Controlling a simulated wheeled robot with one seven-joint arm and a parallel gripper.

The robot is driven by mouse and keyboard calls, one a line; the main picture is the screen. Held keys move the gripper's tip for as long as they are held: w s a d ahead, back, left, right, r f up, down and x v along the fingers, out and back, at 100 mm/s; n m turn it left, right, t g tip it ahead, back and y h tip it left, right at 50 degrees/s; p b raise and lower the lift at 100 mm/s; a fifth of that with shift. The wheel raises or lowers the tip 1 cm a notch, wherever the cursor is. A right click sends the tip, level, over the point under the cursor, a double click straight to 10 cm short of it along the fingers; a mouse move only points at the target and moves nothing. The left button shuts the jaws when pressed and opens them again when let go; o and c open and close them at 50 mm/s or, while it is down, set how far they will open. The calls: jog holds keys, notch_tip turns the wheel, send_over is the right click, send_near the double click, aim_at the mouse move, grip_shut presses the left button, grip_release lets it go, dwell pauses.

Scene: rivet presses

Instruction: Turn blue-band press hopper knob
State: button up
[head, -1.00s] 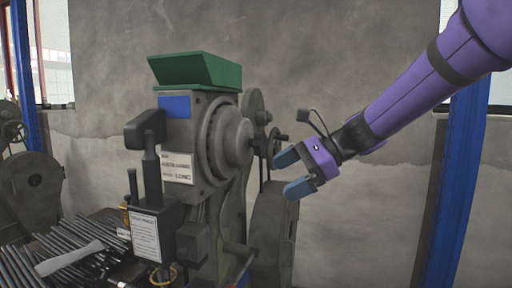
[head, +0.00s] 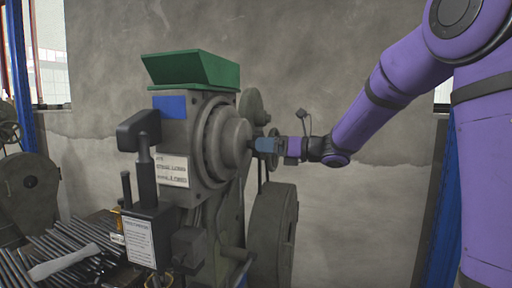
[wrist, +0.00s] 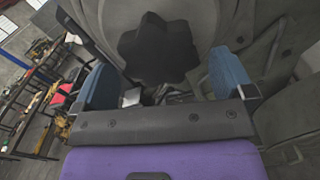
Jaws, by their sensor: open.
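The press (head: 183,140) with a blue band (head: 170,106) stands left of centre in the head view, with a green hopper (head: 192,72) on top. A dark lobed knob (wrist: 158,48) shows in the wrist view, in front of the round grey hub. My gripper (head: 264,145) is at the right side of the press hub in the head view. Its two blue fingers are open in the wrist view (wrist: 163,66), one on each side of the knob, with gaps visible. In the head view the fingers overlap and mostly hide the knob.
A large wheel (head: 273,235) stands behind the press, below my gripper. Dark rods (head: 50,255) lie on a bench at lower left. Another machine (head: 28,195) is at the far left. The wall area right of the press is clear.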

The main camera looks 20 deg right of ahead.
jog(key=shift+x, duration=1.95)
jog(key=shift+c, duration=0.3)
jog(key=c, duration=0.9)
